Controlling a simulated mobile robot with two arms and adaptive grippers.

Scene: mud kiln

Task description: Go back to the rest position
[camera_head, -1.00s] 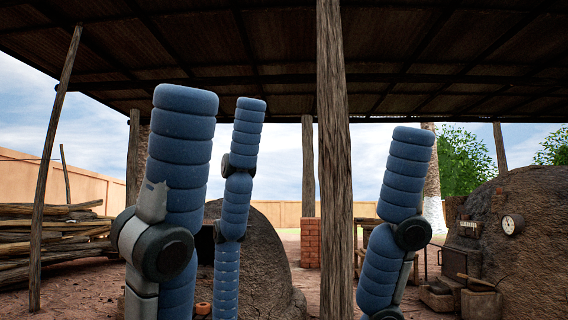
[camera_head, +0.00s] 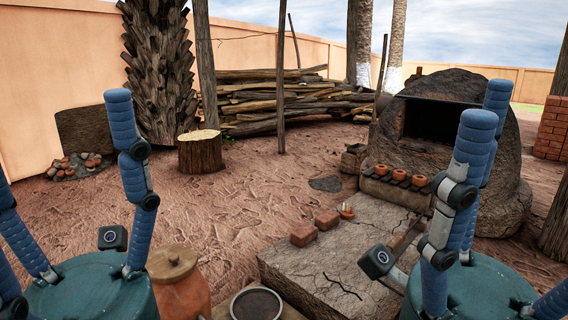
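The task names no object besides my own arms. Blue padded links of mine stand up at the left, and more of them stand at the right in front of the kiln. A black box-shaped part shows near the links on each side. I cannot make out any gripper fingers in the head view, so I cannot see whether either gripper holds anything.
A clay pot (camera_head: 178,285) and a dark round pan (camera_head: 256,304) are near the bottom. A domed kiln (camera_head: 400,155) stands right; a stump (camera_head: 200,152) and woodpile (camera_head: 255,105) are behind. Bare ground lies between.

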